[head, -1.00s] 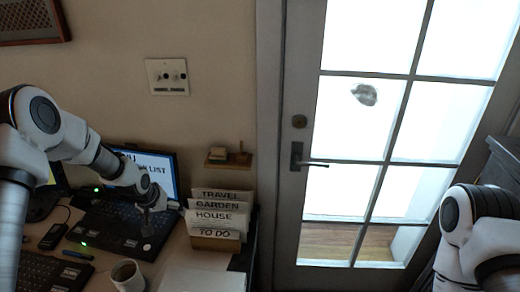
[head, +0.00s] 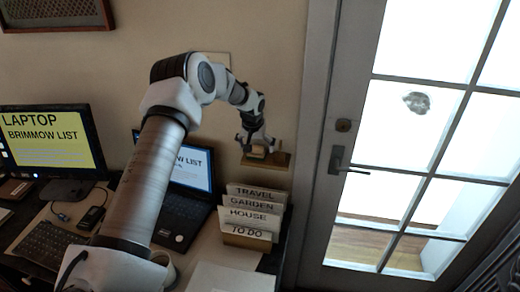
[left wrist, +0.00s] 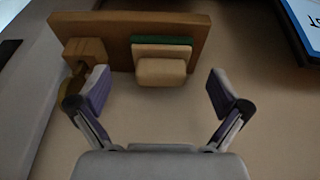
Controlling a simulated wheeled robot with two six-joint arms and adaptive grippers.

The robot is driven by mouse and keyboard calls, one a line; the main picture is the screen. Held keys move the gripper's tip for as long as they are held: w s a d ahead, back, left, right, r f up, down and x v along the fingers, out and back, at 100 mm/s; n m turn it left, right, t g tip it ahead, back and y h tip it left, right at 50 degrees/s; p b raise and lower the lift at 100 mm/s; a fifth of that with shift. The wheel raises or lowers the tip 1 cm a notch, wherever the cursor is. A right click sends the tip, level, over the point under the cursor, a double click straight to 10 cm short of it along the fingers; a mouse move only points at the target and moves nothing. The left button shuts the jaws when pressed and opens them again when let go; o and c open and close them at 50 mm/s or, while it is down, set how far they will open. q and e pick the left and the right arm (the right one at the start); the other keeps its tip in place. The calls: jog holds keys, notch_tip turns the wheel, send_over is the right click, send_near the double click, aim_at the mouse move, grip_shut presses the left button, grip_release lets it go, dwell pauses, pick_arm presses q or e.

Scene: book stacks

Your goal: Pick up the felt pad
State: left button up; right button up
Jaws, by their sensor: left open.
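A small wooden wall shelf (head: 282,160) is right of the laptop; its board also shows in the left wrist view (left wrist: 115,25). In the left wrist view a beige block (left wrist: 162,72) sits at the shelf, with a thin green layer (left wrist: 162,41) along its far side. I cannot tell for sure which of these is the felt pad. My left gripper (head: 257,148) is at the shelf. In the wrist view its open fingers (left wrist: 160,88) stand apart to either side of the block, not touching it. My right gripper is not in view.
A brown wooden piece (left wrist: 85,50) sits on the shelf close to one left finger. Below the shelf stands a file holder (head: 247,240) with labelled cards. A laptop (head: 190,168) and a monitor (head: 50,140) are on the desk. A glass door (head: 420,140) is at right.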

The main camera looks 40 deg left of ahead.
pick_arm(q)
jog(key=x, duration=0.2)
jog(key=shift+a+f, duration=0.1)
jog(key=shift+f, duration=0.15)
jog(key=shift+r, duration=0.1)
jog(key=c, duration=1.2)
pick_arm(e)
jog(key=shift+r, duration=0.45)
pick_arm(q)
jog(key=shift+c, duration=0.2)
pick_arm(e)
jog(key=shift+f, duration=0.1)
